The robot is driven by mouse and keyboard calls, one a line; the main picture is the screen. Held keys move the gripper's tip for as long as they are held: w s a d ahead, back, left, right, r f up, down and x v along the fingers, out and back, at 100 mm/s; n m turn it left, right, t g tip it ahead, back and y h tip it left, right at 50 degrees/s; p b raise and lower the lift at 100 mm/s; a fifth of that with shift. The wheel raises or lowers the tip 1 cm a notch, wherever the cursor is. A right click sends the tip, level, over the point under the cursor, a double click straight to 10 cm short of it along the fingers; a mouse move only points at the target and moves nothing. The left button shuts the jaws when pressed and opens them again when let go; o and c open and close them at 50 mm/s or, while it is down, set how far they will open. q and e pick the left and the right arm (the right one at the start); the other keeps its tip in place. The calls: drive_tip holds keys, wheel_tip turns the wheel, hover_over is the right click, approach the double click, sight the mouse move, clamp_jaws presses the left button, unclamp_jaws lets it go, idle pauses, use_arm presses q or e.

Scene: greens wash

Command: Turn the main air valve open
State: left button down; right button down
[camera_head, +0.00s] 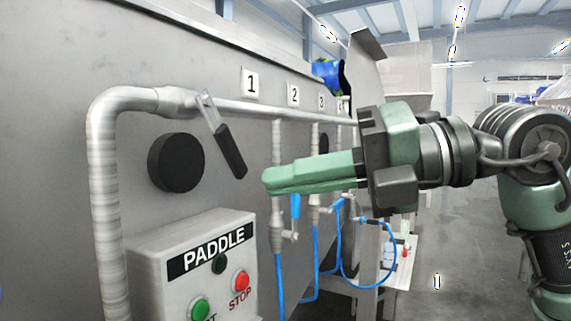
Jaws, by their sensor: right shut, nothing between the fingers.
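The main air valve's lever (225,140) sits on the grey air pipe (120,110), just right of its bend. The lever has a dark grip and slants down to the right, across the line of the horizontal pipe. My right gripper (266,182) is shut and empty, its green fingers pointing left. In the picture its tips are just right of and below the lever's lower end. I cannot tell the depth between them, and I see no clear contact. My left gripper is not in view.
A PADDLE control box (210,262) with green and red buttons is below the lever. A black round knob (176,162) is on the panel. Smaller drop valves with blue handles (295,206) and blue hoses (316,262) hang behind my gripper. Open floor (460,270) lies at right.

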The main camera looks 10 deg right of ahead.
sight(244, 165)
drive_tip(key=w+a+p, duration=0.1)
drive_tip(key=a, duration=0.1)
drive_tip(key=w+a+p, duration=0.3)
drive_tip(key=a, duration=0.1)
drive_tip(key=shift+w+a+r+p, duration=0.15)
drive_tip(key=shift+w+p, duration=0.1)
drive_tip(key=shift+p, duration=0.05)
drive_tip(key=shift+w+d+r+p, duration=0.3)
drive_tip(key=shift+w+d+p, duration=0.1)
drive_tip(key=shift+d, duration=0.25)
drive_tip(key=shift+w+a, duration=0.1)
